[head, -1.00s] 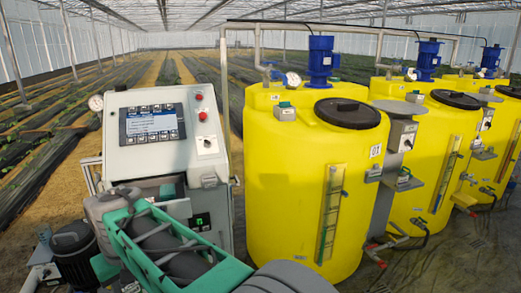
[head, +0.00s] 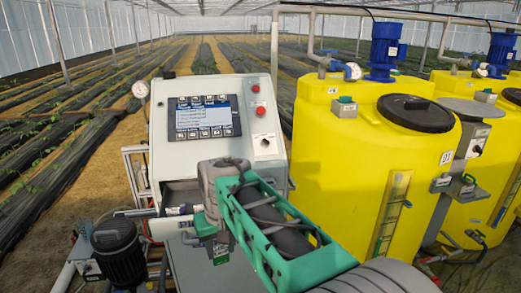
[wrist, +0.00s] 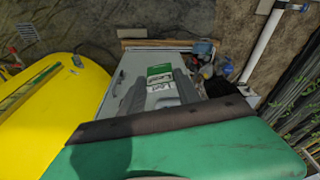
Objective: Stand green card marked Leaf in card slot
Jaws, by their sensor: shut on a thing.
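In the wrist view a green and white card (wrist: 160,70) sits between the two grey fingers of my gripper (wrist: 163,82). My gripper is shut on it. The lettering on the card is too small to read. Behind it lies the grey control cabinet, seen from above. In the head view my arm reaches across the lower front of this cabinet (head: 165,160) and hides much of it. My fingers and the card cannot be made out clearly there. I cannot pick out the card slot in either view.
The cabinet carries a screen (head: 204,117) and red buttons. A yellow tank (head: 340,165) with a blue motor stands close on the right, with more tanks beyond. A dark pump (head: 118,252) and pipes are at lower left. Crop rows lie behind.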

